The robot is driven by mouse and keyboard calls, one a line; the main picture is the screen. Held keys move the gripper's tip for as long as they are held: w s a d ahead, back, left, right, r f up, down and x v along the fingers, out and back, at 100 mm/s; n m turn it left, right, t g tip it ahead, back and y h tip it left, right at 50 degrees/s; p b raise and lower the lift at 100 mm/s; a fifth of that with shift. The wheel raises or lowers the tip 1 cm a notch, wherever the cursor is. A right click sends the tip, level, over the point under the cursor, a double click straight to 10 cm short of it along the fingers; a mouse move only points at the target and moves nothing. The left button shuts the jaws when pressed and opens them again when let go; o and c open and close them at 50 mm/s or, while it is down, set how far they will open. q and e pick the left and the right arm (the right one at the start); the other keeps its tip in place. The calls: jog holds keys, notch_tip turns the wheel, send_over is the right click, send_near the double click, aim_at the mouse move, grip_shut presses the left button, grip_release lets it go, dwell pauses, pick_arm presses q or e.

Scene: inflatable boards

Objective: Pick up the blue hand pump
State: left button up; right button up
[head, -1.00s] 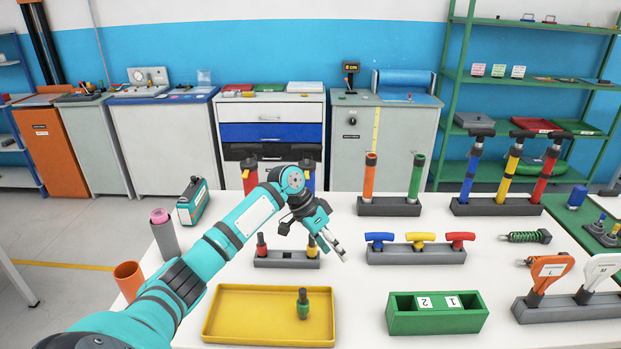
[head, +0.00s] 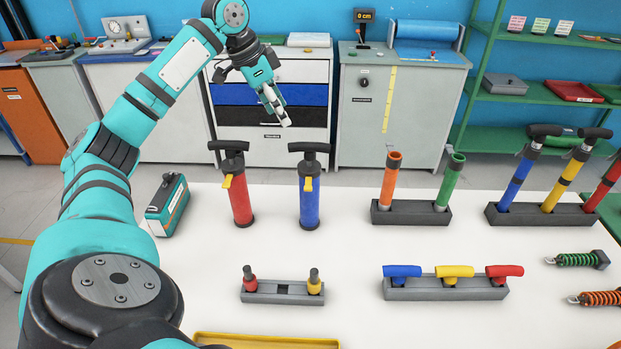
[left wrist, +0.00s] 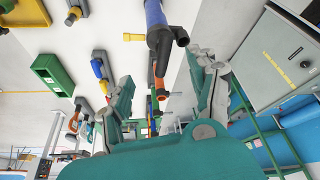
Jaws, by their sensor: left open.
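The blue hand pump (head: 310,200) stands upright on the white table in the head view, with a black T-handle on top and a yellow part at its upper side. My left gripper (head: 276,108) is raised above and behind it, to the left of its handle in the picture, open and apart from it. In the left wrist view the blue pump (left wrist: 155,14) enters from the top edge, its yellow part and dark handle showing, ahead of the open fingers (left wrist: 165,76). Its far end is cut off there. My right gripper is not in view.
A red pump (head: 239,195) stands close to the left of the blue one. A rack with orange and green tubes (head: 410,212) is to the right, and a rack of taller pumps (head: 545,213) beyond. A small rack (head: 283,292) lies in front. Table between them is clear.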

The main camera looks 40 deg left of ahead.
pick_arm(q)
send_near(308, 152)
jog(key=f, duration=0.2)
jog(key=x, duration=0.1)
jog(key=p+x, duration=0.1)
jog(key=x, duration=0.2)
jog(key=shift+a+f+p, duration=0.1)
jog(key=shift+a+p, duration=0.25)
jog(key=shift+a, duration=0.05)
jog(key=shift+w+f, duration=0.1)
jog(key=shift+f, duration=0.15)
jog(key=shift+w+d+f+p, duration=0.3)
jog(key=shift+p, duration=0.15)
jog(key=x, duration=0.2)
jog(key=p+x, duration=0.1)
jog(key=shift+w+d+f+p, duration=0.15)
jog(key=shift+w+f+p, duration=0.15)
jog(key=shift+w, duration=0.2)
jog(key=shift+w+f, duration=0.15)
jog(key=shift+f, duration=0.2)
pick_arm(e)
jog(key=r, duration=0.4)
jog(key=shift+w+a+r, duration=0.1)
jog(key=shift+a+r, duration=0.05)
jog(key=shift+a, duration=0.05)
